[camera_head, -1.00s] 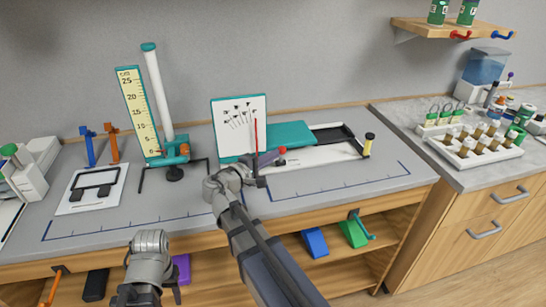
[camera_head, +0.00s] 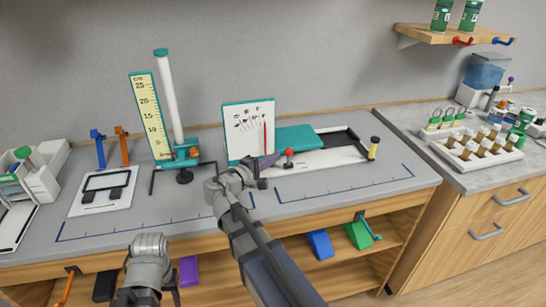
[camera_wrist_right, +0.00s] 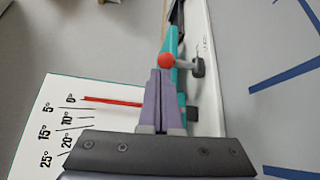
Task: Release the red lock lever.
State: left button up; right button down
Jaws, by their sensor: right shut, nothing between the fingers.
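The red-knobbed lock lever (camera_head: 289,152) stands on the teal and white bench track, just right of the angle board. In the right wrist view its red ball (camera_wrist_right: 166,60) is just beyond my fingertips, with a dark grey stem and foot beside it. My right gripper (camera_head: 272,160) is shut and empty, its purple-grey fingers pointing at the lever from the left. In the right wrist view the closed fingertips (camera_wrist_right: 160,72) end close to the ball; I cannot tell whether they touch.
The white angle board (camera_head: 248,125) with a red pointer at about 0° stands behind my right gripper. The teal-and-white track (camera_head: 325,158) extends right to a black-and-yellow post (camera_head: 374,148). A ruler stand (camera_head: 152,115) is to the left. The front bench strip is mostly clear.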

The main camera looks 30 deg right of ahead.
pick_arm(q)
jog(key=shift+a+r+p, duration=0.2)
jog(key=shift+r+p, duration=0.7)
jog(key=shift+r, duration=0.1)
pick_arm(e)
jog(key=v, duration=1)
jog(key=shift+s+a+r, duration=0.15)
jog(key=shift+a+r, duration=0.1)
jog(key=shift+r, duration=0.15)
pick_arm(q)
jog(key=shift+s+a, duration=0.1)
